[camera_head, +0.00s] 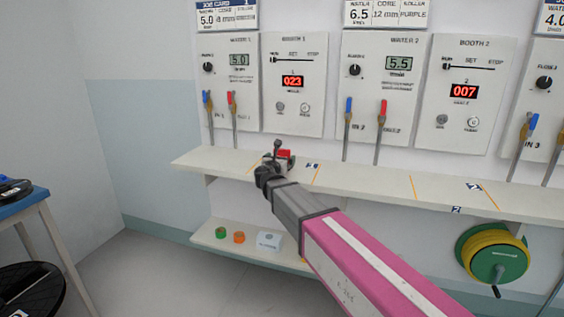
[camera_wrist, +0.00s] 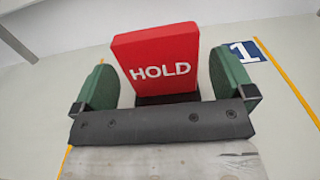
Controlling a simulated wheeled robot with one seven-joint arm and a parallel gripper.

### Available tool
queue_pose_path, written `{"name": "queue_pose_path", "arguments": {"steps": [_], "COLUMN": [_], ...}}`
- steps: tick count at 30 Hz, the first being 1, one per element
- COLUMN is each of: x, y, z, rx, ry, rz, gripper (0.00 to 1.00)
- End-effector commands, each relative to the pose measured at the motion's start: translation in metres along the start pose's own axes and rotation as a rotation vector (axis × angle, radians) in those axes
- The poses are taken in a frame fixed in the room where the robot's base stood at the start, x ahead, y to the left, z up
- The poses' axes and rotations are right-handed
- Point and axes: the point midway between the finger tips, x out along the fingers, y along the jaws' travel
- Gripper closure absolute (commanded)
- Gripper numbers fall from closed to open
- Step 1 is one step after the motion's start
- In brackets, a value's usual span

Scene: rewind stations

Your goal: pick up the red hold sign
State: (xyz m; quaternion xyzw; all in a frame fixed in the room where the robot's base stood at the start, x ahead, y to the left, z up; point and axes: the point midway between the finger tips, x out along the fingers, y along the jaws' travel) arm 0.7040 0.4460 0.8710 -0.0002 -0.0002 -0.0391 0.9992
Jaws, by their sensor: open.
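The red hold sign (camera_wrist: 157,57) stands on the shelf and fills the middle of the wrist view, its white HOLD lettering facing me. It sits on a dark base. In the head view the sign (camera_head: 285,154) is a small red patch on the upper shelf, partly hidden by my gripper (camera_head: 275,158). In the wrist view my gripper (camera_wrist: 165,88) is open, with one green-padded finger on each side of the sign. Gaps show between the pads and the sign. I cannot tell how deep the sign sits between the fingers.
The upper shelf (camera_head: 390,185) has yellow lines and a blue 1 label (camera_wrist: 244,51) right of the sign. Wall panels with red and blue levers (camera_head: 383,110) rise behind. A lower shelf (camera_head: 225,250) holds small items. A blue table (camera_head: 22,205) stands at left.

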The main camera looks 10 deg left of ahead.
Motion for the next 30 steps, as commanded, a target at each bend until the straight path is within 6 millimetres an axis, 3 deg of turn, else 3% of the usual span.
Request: {"name": "queue_pose_path", "arguments": {"steps": [4, 11, 12, 16, 30], "x": [0.020, 0.021, 0.021, 0.021, 0.021], "y": [0.001, 0.000, 0.000, 0.000, 0.000], "z": [0.000, 0.000, 0.000, 0.000, 0.006], "rx": [0.000, 0.000, 0.000, 0.000, -0.001], "ry": [0.000, 0.000, 0.000, 0.000, -0.001], "rz": [-0.001, 0.000, 0.000, 0.000, -0.001], "gripper": [0.00, 0.00, 0.06, 0.49, 0.50]}}
